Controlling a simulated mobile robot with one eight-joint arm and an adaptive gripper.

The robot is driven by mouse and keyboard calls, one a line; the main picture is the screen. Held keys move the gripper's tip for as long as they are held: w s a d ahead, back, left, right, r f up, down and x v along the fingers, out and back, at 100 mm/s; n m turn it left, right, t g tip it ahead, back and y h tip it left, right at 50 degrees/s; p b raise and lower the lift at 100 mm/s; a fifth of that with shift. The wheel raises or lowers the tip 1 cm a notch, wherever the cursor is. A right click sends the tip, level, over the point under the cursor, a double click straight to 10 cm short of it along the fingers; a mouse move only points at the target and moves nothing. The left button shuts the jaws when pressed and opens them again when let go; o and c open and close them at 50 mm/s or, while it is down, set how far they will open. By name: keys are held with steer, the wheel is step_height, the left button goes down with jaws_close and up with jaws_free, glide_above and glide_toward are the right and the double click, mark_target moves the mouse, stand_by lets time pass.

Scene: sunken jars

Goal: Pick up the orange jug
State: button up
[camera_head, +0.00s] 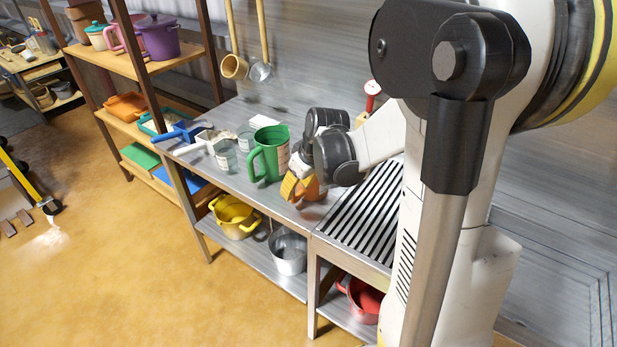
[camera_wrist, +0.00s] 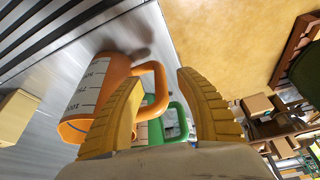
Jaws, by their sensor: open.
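The orange jug (camera_wrist: 92,88) has printed measuring marks and a loop handle (camera_wrist: 160,82). In the wrist view its body is at the left and its handle reaches in between my fingertips. My gripper (camera_wrist: 159,78) is open, with ribbed yellow fingers. The left finger overlaps part of the jug's body, and the right finger is clear of the handle. I cannot tell whether the left finger touches the jug. In the head view my gripper (camera_head: 297,184) is low over the steel counter, and the orange jug (camera_head: 311,188) is mostly hidden behind it.
A green jug (camera_head: 269,154) stands just left of my gripper on the counter (camera_head: 222,175). Clear glasses (camera_head: 226,160) and blue and white items are further left. A slatted drain area (camera_head: 362,212) lies to the right. A yellow pot (camera_head: 235,217) and a metal pot (camera_head: 288,252) sit below.

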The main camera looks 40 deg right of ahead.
mark_target(292, 201)
steer(key=b+x, duration=0.1)
steer(key=x, duration=0.1)
steer(key=b+x, duration=0.1)
steer(key=x, duration=0.1)
steer(key=shift+w+f, duration=0.1)
steer(key=shift+w, duration=0.25)
steer(key=shift+c, duration=0.5)
jaws_close()
steer(key=shift+r, duration=0.2)
